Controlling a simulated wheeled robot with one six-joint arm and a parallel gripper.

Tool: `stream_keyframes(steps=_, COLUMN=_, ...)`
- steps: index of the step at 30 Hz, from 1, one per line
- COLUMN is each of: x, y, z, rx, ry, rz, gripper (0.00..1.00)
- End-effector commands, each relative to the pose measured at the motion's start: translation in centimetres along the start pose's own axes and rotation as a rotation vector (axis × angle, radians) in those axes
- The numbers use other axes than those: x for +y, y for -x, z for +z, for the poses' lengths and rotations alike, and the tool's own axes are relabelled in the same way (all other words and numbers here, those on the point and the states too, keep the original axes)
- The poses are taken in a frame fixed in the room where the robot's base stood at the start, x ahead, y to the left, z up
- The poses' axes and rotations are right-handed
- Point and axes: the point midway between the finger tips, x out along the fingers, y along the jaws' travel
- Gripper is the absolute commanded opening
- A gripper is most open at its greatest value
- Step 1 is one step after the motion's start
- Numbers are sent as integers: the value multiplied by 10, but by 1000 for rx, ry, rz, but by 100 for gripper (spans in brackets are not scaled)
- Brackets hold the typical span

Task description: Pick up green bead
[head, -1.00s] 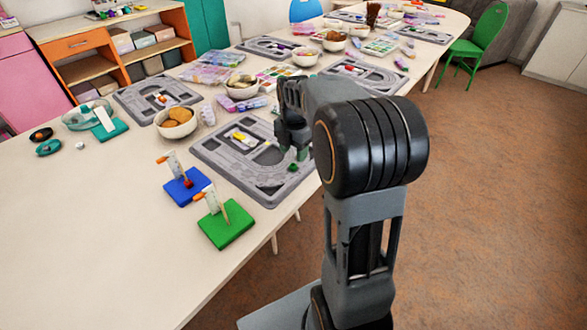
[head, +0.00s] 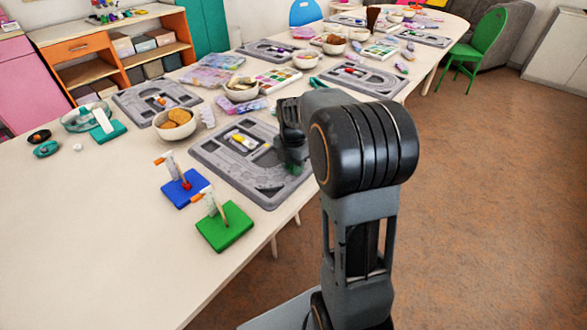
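The nearest grey bead board (head: 225,172) lies on the table, left of my arm. My gripper (head: 291,168) points down over its right part, low against the board. The fingertips are small and dark with a greenish tint, and I cannot tell whether they are open or shut. The green bead is not clearly visible now; the gripper covers the spot where a green piece showed before. Yellow and white beads (head: 241,138) lie in the board's upper recess.
A green block (head: 224,229) and a blue block (head: 184,188) with upright pegs stand left of the board. A bowl of round brown pieces (head: 175,124) stands behind. Another bead board (head: 152,112) lies farther left. The table's front left is clear.

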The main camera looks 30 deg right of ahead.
Motion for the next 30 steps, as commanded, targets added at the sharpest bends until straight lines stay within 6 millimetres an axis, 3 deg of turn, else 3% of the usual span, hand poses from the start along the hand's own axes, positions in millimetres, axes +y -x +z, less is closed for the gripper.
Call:
stream_keyframes(steps=10, x=0, y=0, z=0, rx=0, ry=0, rz=0, gripper=0)
stream_keyframes(steps=20, x=0, y=4, z=0, rx=0, ry=0, rz=0, gripper=0)
stream_keyframes(steps=28, x=0, y=34, z=0, rx=-2, ry=0, rz=3, gripper=0)
stream_keyframes(steps=30, x=-9, y=44, z=0, rx=-2, ry=-2, rz=2, gripper=0)
